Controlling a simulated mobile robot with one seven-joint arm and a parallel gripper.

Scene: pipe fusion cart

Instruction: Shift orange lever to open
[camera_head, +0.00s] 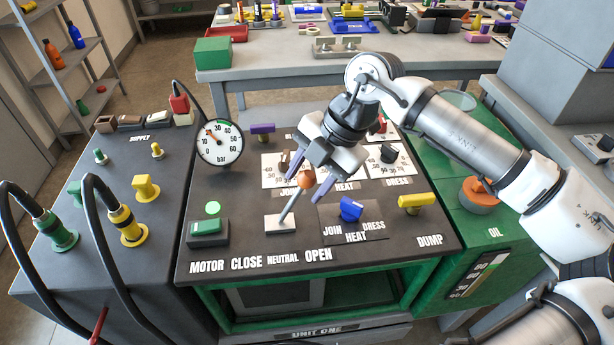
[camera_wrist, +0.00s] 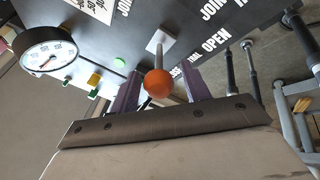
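The orange lever has an orange ball knob (camera_head: 306,178) on a thin metal stem that rises from a pale plate (camera_head: 281,224) on the black panel, above the word NEUTRAL. The stem leans up and to the right in the head view. My gripper (camera_head: 294,196) is over the panel with its two purple fingers apart, one on either side of the lever. In the wrist view the orange knob (camera_wrist: 159,83) sits between the fingers of my gripper (camera_wrist: 161,73), with gaps showing on both sides. The labels CLOSE, NEUTRAL and OPEN run left to right.
A green motor button (camera_head: 208,228) is left of the lever. A blue selector knob (camera_head: 351,209) and a yellow dump handle (camera_head: 416,201) are to the right. A pressure gauge (camera_head: 219,143) stands at the back left. Black hoses (camera_head: 97,235) curve at the far left.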

